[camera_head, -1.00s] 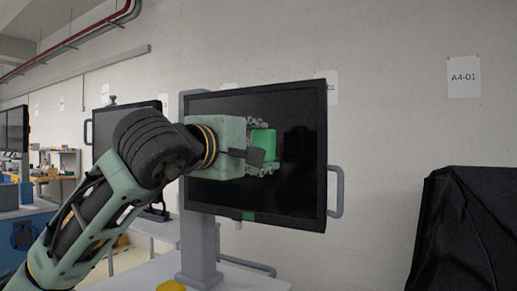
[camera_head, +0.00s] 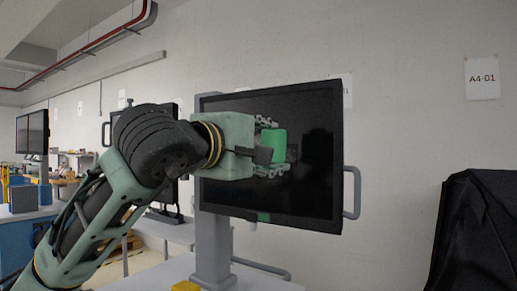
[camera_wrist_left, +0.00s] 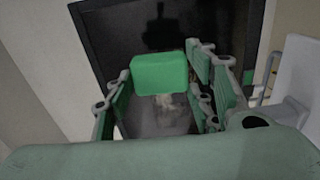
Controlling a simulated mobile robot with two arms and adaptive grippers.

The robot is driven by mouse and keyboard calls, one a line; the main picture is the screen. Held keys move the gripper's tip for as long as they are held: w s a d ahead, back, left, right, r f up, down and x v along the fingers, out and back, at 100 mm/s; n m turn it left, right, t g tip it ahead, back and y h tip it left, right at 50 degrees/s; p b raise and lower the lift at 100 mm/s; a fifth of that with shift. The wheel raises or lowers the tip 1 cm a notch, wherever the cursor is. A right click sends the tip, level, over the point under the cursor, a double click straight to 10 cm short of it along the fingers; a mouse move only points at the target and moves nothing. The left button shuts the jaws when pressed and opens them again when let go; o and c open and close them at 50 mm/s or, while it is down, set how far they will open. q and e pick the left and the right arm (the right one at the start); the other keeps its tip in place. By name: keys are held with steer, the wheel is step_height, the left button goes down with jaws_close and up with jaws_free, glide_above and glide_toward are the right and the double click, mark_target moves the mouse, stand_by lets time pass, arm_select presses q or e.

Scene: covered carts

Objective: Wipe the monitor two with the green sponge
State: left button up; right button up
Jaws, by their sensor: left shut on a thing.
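The monitor (camera_head: 315,125) stands on a grey post in front of my left arm, its dark screen facing me; it also fills the upper part of the left wrist view (camera_wrist_left: 105,45). My left gripper (camera_head: 268,148) is shut on the green sponge (camera_head: 278,143), holding it in front of the screen. In the left wrist view the sponge (camera_wrist_left: 159,74) sits between the two fingers (camera_wrist_left: 160,85). I cannot tell whether it touches the screen. My right gripper is not in view.
A black covered cart (camera_head: 478,235) stands at the right. Another monitor (camera_head: 172,115) is partly hidden behind my left arm, and one more (camera_head: 32,132) is at the far left. A grey handle (camera_head: 353,193) sticks out beside the near monitor. A yellow object (camera_head: 186,287) is at the bottom edge.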

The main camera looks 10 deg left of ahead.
arm_select(q)
steer(key=shift+r+p, duration=0.35)
steer(key=shift+w+a+r+p, duration=0.15)
steer(key=shift+w+r+p, duration=0.1)
steer(key=shift+r+p, duration=0.8)
steer(key=w+a+f+p, duration=0.4)
steer(key=a+p, duration=0.2)
steer(key=a, duration=0.3)
steer(key=w+a+f+p, duration=0.35)
steer(key=a+p, duration=0.25)
steer(key=a, duration=0.4)
steer(key=p+x, duration=0.2)
steer(key=x, duration=0.4)
steer(key=shift+d+r, duration=0.15)
steer(key=shift+r, duration=0.05)
steer(key=shift+p+x, duration=0.5)
steer(key=shift+x, duration=0.5)
